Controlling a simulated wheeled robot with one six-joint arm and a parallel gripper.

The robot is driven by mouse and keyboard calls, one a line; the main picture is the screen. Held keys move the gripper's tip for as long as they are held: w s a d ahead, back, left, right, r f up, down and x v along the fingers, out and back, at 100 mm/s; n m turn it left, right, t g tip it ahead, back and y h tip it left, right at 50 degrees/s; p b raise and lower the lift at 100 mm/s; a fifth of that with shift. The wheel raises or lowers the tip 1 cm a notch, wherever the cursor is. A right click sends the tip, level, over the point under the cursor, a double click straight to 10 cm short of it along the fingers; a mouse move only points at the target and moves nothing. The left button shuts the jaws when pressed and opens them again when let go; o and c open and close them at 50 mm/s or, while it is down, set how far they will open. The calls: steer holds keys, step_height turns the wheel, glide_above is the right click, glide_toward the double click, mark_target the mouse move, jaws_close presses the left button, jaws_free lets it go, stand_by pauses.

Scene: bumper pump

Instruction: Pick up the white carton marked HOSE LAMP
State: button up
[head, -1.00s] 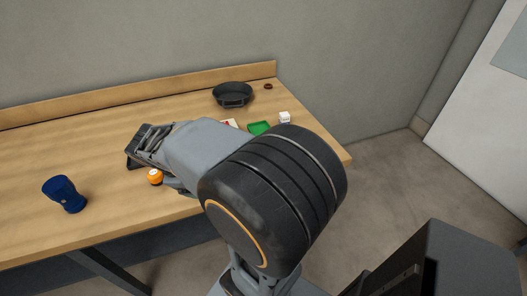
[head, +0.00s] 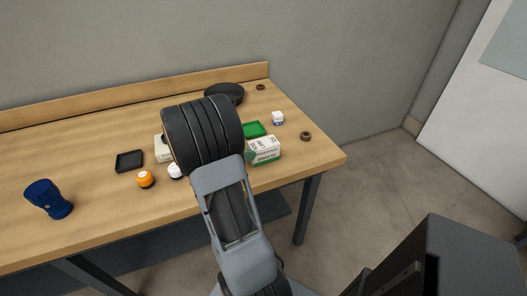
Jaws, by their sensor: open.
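A white carton with green sides and small print (head: 264,150) stands near the right part of the bench's front edge, right of my arm. Its print is too small to read. A second pale carton (head: 162,149) is partly hidden behind my arm on its left, and its marking cannot be read. I cannot tell which one is marked HOSE LAMP. My gripper is not visible; my large dark arm joint and grey link cover the middle of the bench.
On the wooden bench (head: 90,150) are a blue cup-like object (head: 48,198), a black tray (head: 130,161), an orange round item (head: 145,180), a white-topped item (head: 175,171), a green tray (head: 254,129), a small white box (head: 278,118), a brown ring (head: 306,136) and a black pan (head: 226,93).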

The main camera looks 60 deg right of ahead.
mark_target(252, 146)
steer(key=shift+x, duration=3.1)
steer(key=shift+w, duration=0.1)
steer(key=c, duration=1.2)
steer(key=shift+r, duration=0.1)
